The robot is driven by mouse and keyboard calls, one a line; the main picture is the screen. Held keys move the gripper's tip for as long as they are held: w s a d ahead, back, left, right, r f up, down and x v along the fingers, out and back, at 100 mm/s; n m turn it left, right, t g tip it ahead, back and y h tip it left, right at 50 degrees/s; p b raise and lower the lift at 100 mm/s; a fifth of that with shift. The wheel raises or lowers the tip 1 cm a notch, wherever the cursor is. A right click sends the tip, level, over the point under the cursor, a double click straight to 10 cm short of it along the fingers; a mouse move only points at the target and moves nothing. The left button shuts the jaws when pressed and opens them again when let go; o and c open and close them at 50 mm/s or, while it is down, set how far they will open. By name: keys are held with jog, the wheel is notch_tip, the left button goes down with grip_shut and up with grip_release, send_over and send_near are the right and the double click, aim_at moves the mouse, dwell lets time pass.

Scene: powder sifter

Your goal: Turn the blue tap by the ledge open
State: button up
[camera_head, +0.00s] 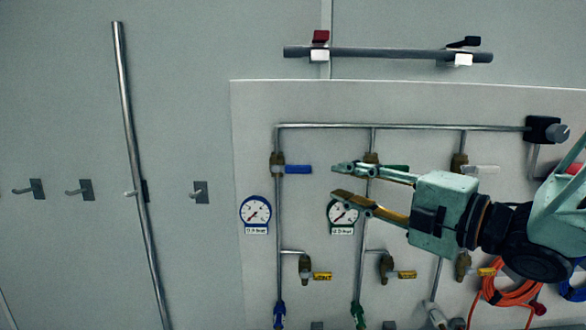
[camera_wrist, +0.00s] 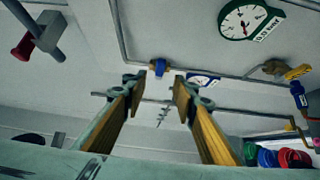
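The blue tap (camera_head: 298,169) has a brass body on the left vertical pipe of the panel. Its blue lever points right, level, across the pipe. In the wrist view the blue lever (camera_wrist: 160,67) shows just beyond the fingertips, between them. My gripper (camera_head: 338,181) is open and empty, its fingers pointing left. In the head view its tips end a little right of the lever's end, apart from it. It also shows open in the wrist view (camera_wrist: 158,87). My fingers partly cover the green-handled tap (camera_head: 396,168). I cannot make out a distinct ledge.
A blue gauge (camera_head: 256,212) hangs below the blue tap, and a green gauge (camera_head: 342,216) sits below my fingers. Yellow-tagged valves (camera_head: 321,276) are lower down. A white-handled tap (camera_head: 482,169) is behind my gripper's right.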

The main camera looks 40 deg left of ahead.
aim_at(302, 170)
jog(key=shift+a, duration=0.1)
dwell(0.3)
jog(key=shift+w+a+p, duration=0.3)
jog(key=shift+a+p, duration=0.2)
jog(key=shift+a, duration=1.75)
jog(key=shift+w+a+p, duration=0.35)
jog(key=shift+a+p, duration=0.1)
jog(key=shift+a, duration=1.75)
jog(key=shift+w+a+p, duration=0.3)
jog(key=shift+a+p, duration=0.2)
jog(key=shift+a, duration=1.75)
grip_shut()
